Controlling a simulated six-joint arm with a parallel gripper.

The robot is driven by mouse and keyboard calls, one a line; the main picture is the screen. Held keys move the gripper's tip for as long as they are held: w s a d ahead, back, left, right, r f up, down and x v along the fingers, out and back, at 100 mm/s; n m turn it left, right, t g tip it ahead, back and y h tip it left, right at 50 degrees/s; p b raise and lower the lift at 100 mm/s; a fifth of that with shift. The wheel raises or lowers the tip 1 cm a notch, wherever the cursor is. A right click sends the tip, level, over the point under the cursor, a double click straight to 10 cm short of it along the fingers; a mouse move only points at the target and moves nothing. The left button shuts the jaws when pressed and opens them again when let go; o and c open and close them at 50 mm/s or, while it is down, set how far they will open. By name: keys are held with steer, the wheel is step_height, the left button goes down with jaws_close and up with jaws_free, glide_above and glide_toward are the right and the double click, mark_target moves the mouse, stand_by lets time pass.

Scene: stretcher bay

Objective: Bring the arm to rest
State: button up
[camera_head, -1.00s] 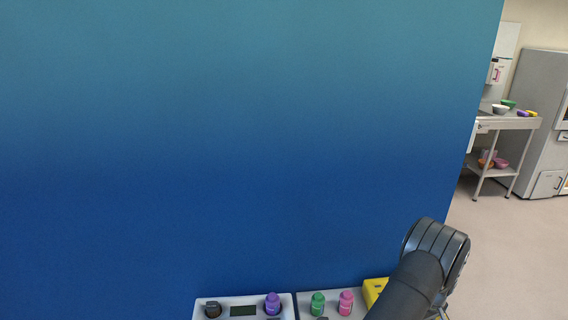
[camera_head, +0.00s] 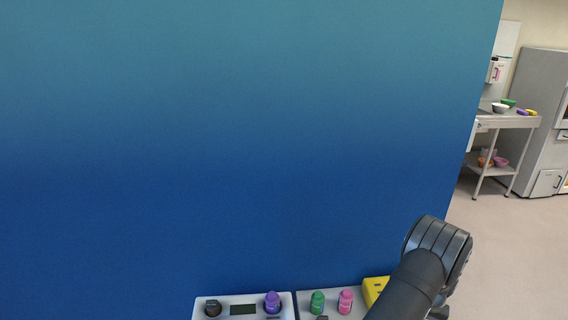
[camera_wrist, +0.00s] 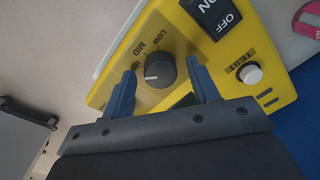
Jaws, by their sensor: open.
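My arm (camera_head: 425,268) shows in the head view at the lower right, bent, its end below the picture edge. My gripper (camera_wrist: 160,82) shows in the wrist view with its two blue fingers apart and nothing held between them. Past the fingertips is a dark knob (camera_wrist: 160,70) with LOW and MID marks, on a yellow box (camera_wrist: 115,92). The knob appears between the fingers in the picture; I cannot tell whether they touch it. The yellow box also shows in the head view (camera_head: 374,287), partly behind my arm.
A blue wall (camera_head: 240,150) rises behind. Open floor (camera_head: 510,250) and a steel cart (camera_head: 508,124) lie to the right.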

steer(key=shift+m, duration=1.3)
steer(key=o, duration=1)
steer(key=w+a+r+n+g, duration=0.15)
steer(key=a+r+n, duration=0.3)
steer(key=r, duration=0.45)
steer(key=w+a+r+n+g, duration=0.1)
steer(key=w+a+r+n, duration=0.1)
steer(key=a+r+n, duration=0.45)
steer(key=s+d+f+m, duration=0.1)
steer(key=d+f, duration=0.2)
steer(key=f, duration=0.5)
steer(key=shift+s, duration=0.35)
steer(key=shift+t, duration=0.25)
step_height(320, 180, up, 10)
steer(key=w, duration=0.1)
steer(key=shift+w, duration=0.3)
